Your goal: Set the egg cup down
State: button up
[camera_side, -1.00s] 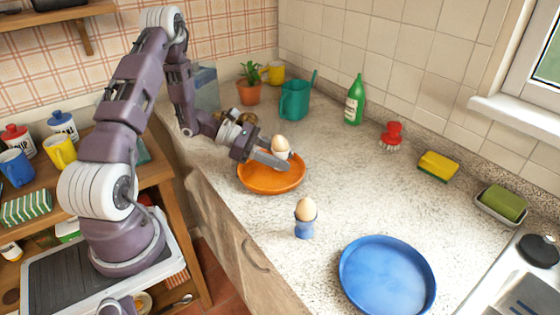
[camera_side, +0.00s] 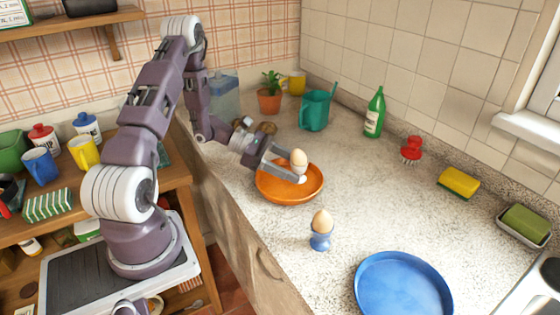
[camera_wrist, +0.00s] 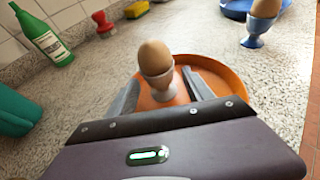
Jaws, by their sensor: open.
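A white egg cup (camera_wrist: 160,88) with a brown egg in it stands upright on the orange plate (camera_wrist: 222,70). In the side view the white egg cup (camera_side: 301,179) is at the plate's middle, its egg (camera_side: 299,159) on top. My gripper (camera_side: 290,166) is open, low over the plate, with one finger on each side of the cup. In the wrist view the gripper (camera_wrist: 162,82) shows gaps between the fingers and the cup. The cup's foot is partly hidden in the wrist view.
A blue egg cup with an egg (camera_side: 320,240) stands in front of the orange plate. A blue plate (camera_side: 403,287) lies at front right. A teal jug (camera_side: 314,111), green bottle (camera_side: 374,113), red brush (camera_side: 411,150) and yellow sponge (camera_side: 459,182) stand farther back. The counter between is clear.

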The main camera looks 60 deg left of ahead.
jog(key=v, duration=0.9)
jog(key=shift+s+a, duration=0.2)
jog(key=s+d+r+m+g, duration=0.2)
jog(key=d+r+m+g, duration=0.2)
jog(key=d+r+m, duration=0.3)
jog(key=s+d+r+m+g, duration=0.1)
jog(key=d+r+m+g, duration=0.3)
jog(key=d, duration=0.5)
jog(key=s+d+r+m+t+y, duration=0.2)
jog(key=s+d+r+m+y, duration=0.1)
jog(key=s+m, duration=0.4)
jog(key=s+d+r+m+t+y, duration=0.2)
jog(key=s+m+y, duration=0.4)
jog(key=m, duration=0.3)
notch_tip(320, 180, up, 2)
jog(key=shift+s+d, duration=0.6)
jog(key=shift+s, duration=0.15)
